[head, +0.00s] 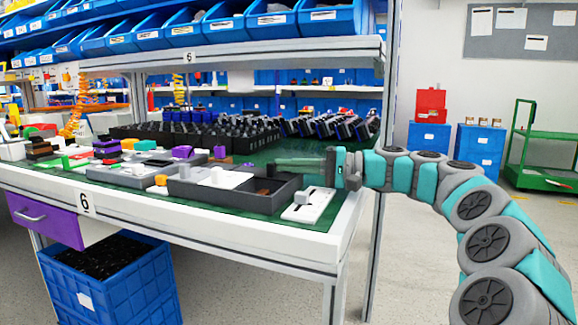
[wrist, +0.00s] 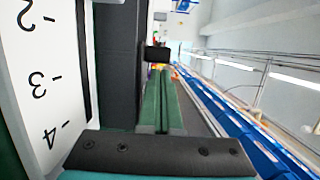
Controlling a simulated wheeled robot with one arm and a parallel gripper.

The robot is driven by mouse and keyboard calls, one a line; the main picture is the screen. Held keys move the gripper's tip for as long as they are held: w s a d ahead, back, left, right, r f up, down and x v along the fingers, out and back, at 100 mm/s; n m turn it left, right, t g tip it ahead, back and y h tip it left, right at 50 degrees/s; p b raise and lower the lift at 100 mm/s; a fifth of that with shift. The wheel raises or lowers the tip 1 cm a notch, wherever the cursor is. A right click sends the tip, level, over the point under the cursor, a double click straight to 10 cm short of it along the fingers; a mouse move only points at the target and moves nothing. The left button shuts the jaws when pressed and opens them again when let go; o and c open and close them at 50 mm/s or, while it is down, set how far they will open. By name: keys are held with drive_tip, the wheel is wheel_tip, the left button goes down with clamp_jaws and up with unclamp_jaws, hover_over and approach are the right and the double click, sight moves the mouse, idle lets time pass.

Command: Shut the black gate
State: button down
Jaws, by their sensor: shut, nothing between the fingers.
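My gripper (head: 280,161) reaches in from the right above the green bench top, its long green fingers pointing left. In the wrist view the fingers (wrist: 158,80) lie together with nothing between them. A small black block (wrist: 157,53) shows just past the fingertips; I cannot tell if they touch. I cannot tell for sure which piece is the black gate. A dark open box (head: 262,202) with a pale sliding cover (head: 208,178) and a knob stands on the bench below and left of the fingers. The cover leaves the box's right part open.
A white slider plate (head: 308,206) lies at the bench's front right corner. A white numbered scale (wrist: 35,75) and a dark grey wall (wrist: 115,70) are left in the wrist view. Several devices crowd the bench's left. Blue bins (head: 330,18) line the shelf above.

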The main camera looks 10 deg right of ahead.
sight(285, 180)
drive_tip(key=shift+s+a+b, duration=0.25)
drive_tip(key=shift+s+a, duration=0.6)
drive_tip(key=shift+s, duration=0.3)
drive_tip(key=shift+s+a+b, duration=0.2)
drive_tip(key=shift+s+a, duration=0.65)
drive_tip(key=shift+s, duration=0.35)
drive_tip(key=shift+s+a+b, duration=0.25)
drive_tip(key=shift+s+a, duration=0.6)
drive_tip(key=shift+s, duration=0.3)
drive_tip(key=shift+w+d, duration=0.2)
drive_tip(key=shift+w, duration=0.05)
drive_tip(key=w+d+p, duration=0.1)
drive_tip(key=w+d, duration=0.2)
drive_tip(key=p+v, duration=0.1)
drive_tip(key=v, duration=0.7)
drive_tip(key=shift+s, duration=0.15)
drive_tip(key=shift+s+d, duration=0.25)
drive_tip(key=shift+d, duration=0.25)
drive_tip(key=shift+s, duration=0.1)
